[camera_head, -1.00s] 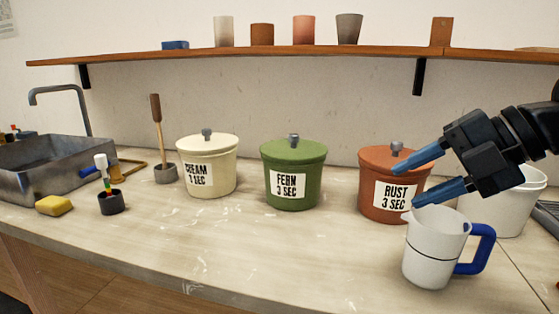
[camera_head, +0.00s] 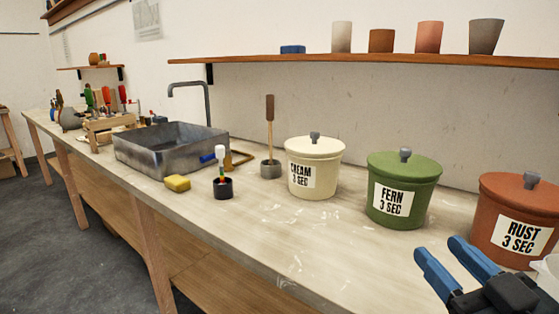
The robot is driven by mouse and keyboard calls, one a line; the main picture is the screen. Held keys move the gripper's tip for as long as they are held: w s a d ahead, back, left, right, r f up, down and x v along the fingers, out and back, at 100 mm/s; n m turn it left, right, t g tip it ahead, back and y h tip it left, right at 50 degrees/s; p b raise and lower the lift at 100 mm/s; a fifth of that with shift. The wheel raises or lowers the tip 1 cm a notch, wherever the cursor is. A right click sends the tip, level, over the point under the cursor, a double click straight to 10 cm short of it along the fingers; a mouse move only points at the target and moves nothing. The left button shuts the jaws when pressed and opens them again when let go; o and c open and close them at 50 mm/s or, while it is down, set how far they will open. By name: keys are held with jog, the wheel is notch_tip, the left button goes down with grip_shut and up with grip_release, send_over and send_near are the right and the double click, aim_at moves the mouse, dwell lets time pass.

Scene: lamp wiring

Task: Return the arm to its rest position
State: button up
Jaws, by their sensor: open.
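My gripper (camera_head: 452,268) is at the lower right corner of the head view, with its two blue fingers apart and nothing between them. It is over the bench, in front of the rust canister (camera_head: 519,214) labelled "RUST 3 SEC", whose right side is cut by the picture edge. Most of my arm is out of view. A sliver of something white (camera_head: 549,275) shows at the right edge behind the gripper; it is too cut off to tell what it is.
On the bench (camera_head: 300,245) stand a green canister (camera_head: 404,188), a cream canister (camera_head: 315,167), a dark cup with a brush (camera_head: 223,186), a yellow sponge (camera_head: 177,183) and a metal sink (camera_head: 165,150). A shelf (camera_head: 380,60) with cups runs above. Floor (camera_head: 60,255) is free at left.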

jog(key=s+a+f+m+g+h, duration=0.25)
jog(key=s+f+m+h, duration=0.3)
jog(key=s+f, duration=0.85)
jog(key=s+d+n+g+y+p, duration=0.1)
jog(key=s+d, duration=0.1)
jog(key=s, duration=1.7)
jog(key=shift+y+p, duration=0.3)
jog(key=shift+y, duration=0.05)
jog(key=shift+s+r+g, duration=0.1)
jog(key=shift+g, duration=0.15)
